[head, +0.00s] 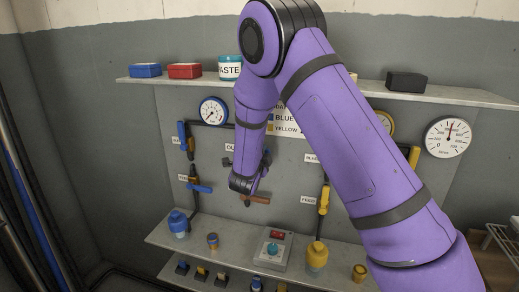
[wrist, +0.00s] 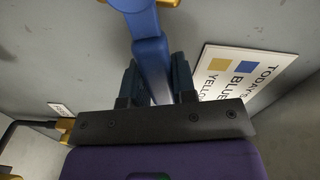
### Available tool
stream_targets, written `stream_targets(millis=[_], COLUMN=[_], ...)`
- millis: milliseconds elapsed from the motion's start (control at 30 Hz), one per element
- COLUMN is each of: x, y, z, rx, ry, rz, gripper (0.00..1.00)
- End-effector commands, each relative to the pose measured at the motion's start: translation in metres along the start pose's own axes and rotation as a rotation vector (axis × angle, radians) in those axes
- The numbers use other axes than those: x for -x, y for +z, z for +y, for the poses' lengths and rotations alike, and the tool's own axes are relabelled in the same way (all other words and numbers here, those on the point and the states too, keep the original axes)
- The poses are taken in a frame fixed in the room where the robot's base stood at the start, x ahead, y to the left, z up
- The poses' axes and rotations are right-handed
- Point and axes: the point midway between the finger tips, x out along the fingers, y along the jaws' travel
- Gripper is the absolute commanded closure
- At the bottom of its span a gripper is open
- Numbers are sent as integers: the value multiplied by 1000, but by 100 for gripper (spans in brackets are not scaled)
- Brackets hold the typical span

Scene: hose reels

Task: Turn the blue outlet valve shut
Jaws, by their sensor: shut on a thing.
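In the wrist view, a blue valve handle (wrist: 150,45) runs down from a brass-coloured fitting (wrist: 165,4) at the top edge. My gripper (wrist: 154,80) is shut on this blue handle, with one dark jaw on each side. In the head view, my purple forearm and wrist cover most of the outlet area at the middle of the wall panel. The cut-off outlet label (head: 230,148) shows just left of my wrist. The held handle and my jaws cannot be made out clearly there.
A blue-handled valve (head: 200,188) is at left and a yellow one (head: 324,200) at right. An orange-brown handle (head: 258,199) sits below my wrist. The sign (head: 287,129) is partly hidden by my arm. The lower shelf (head: 163,236) holds bottles and a control box (head: 272,252).

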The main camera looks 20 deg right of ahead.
Motion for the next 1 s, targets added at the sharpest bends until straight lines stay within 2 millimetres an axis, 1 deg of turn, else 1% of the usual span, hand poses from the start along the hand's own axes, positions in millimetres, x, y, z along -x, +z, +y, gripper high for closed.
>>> stream_targets(millis=[33, 100, 300, 433, 633, 1000], x=[0, 1, 1, 1, 1, 1], y=[0, 0, 2, 2, 3, 3], z=[5, 9, 17, 20, 23, 23], rx=[-31, -81, -194, -240, -276, -282], ry=[4, 4, 4, 3, 4, 5], rz=[0, 0, 0, 1, 0, 0], gripper=[100, 100, 100, 100, 100, 100])
